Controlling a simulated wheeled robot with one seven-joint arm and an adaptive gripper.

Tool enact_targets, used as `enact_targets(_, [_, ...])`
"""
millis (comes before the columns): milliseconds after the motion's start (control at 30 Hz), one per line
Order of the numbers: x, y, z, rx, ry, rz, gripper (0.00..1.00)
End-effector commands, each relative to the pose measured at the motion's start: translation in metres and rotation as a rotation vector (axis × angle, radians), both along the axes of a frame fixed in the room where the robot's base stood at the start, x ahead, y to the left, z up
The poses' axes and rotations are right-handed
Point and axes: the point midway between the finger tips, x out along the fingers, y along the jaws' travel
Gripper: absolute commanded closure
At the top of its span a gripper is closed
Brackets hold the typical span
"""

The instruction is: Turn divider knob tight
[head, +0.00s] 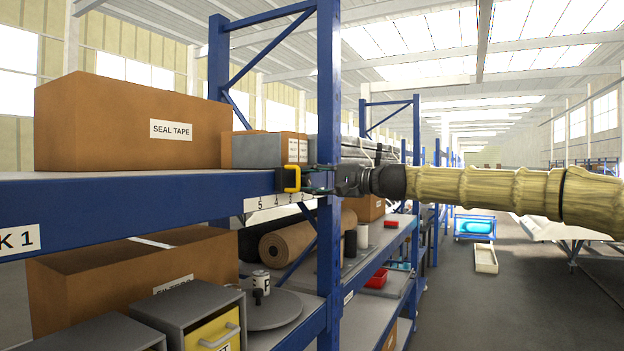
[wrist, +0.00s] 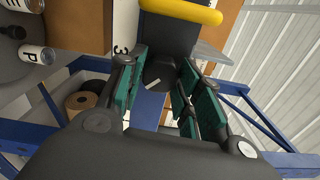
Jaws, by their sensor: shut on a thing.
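The divider knob (wrist: 160,74) is a dark round piece between my gripper's green finger pads in the wrist view. It sits below a dark block with a yellow bar (wrist: 185,10) across it. My gripper (wrist: 162,82) is shut on the knob. In the head view my gripper (head: 322,181) reaches in from the right to the shelf's end, beside the same yellow bracket (head: 291,179). The knob is mostly hidden by the fingers there, and I cannot tell how far it is turned.
A numbered white strip (head: 268,203) runs below the bracket. A blue rack upright (head: 329,90) stands close to my gripper. A seal tape box (head: 130,122) fills the upper shelf at left. A brown roll (head: 290,243) lies on the shelf below. The aisle at right has open floor.

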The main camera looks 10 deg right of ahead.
Motion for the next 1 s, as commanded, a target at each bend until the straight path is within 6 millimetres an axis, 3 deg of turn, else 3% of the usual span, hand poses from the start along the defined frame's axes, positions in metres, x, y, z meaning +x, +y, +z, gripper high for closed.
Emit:
enact_targets(500, [-0.0002,0.0000,0.0001,0.204,0.306,0.000,0.89])
enact_targets(1000, [-0.0004,0.0005,-0.0019,0.251,0.378,0.000,0.89])
